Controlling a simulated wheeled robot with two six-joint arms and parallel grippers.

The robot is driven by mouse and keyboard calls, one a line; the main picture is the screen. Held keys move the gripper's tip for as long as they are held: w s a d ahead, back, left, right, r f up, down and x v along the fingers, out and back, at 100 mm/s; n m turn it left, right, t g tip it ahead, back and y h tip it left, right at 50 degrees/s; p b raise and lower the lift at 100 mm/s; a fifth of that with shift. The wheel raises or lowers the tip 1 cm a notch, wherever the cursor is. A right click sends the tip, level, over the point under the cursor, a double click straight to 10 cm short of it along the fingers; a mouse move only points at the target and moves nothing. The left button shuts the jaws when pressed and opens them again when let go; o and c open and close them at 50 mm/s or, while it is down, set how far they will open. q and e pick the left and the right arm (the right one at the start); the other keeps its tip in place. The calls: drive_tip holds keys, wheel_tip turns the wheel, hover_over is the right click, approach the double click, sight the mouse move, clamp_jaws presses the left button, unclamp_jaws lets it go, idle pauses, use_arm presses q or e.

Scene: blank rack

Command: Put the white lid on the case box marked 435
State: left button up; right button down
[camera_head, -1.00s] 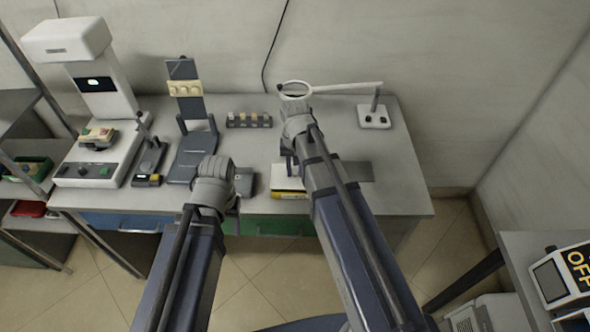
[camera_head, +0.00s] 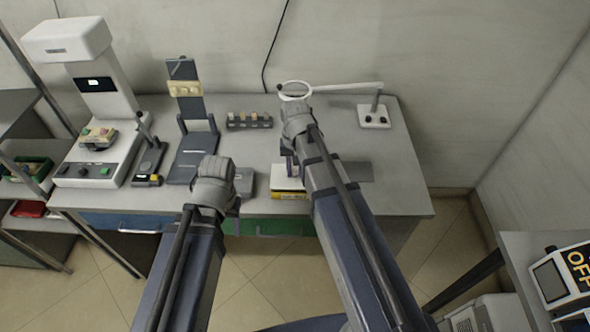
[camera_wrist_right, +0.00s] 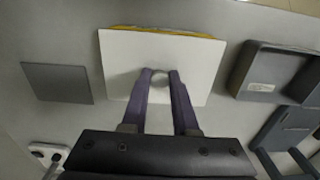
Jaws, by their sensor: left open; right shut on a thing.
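The white lid (camera_wrist_right: 150,58) is a flat square plate with a small round knob. My right gripper (camera_wrist_right: 161,78) is shut on the knob, with a purple finger on each side. A yellow case box (camera_head: 289,195) lies directly under the lid near the bench's front edge; its yellow edge (camera_wrist_right: 190,33) shows past the lid's far side. I cannot tell whether lid and box touch. The number on the box is not readable. My left gripper (camera_head: 236,207) is open and empty at the front edge, mostly hidden behind its own wrist.
A grey tray (camera_wrist_right: 275,72) lies beside the box, and a flat dark plate (camera_wrist_right: 58,82) lies on its other side. A magnifier on a stand (camera_head: 375,115), a small vial rack (camera_head: 249,121) and a tilted stand (camera_head: 190,140) stand further back.

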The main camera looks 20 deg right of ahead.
sight(295, 172)
drive_tip(key=shift+f+b, duration=0.85)
drive_tip(key=c, duration=0.6)
unclamp_jaws()
drive_tip(key=shift+r, duration=0.1)
wheel_tip(295, 172, up, 8)
drive_tip(key=p, duration=0.8)
drive_tip(key=s+a+n+h, duration=0.1)
drive_tip(key=s+a+n, duration=0.6)
drive_tip(key=s+a, duration=0.3)
drive_tip(key=s, duration=0.4)
drive_tip(key=shift+a, duration=0.25)
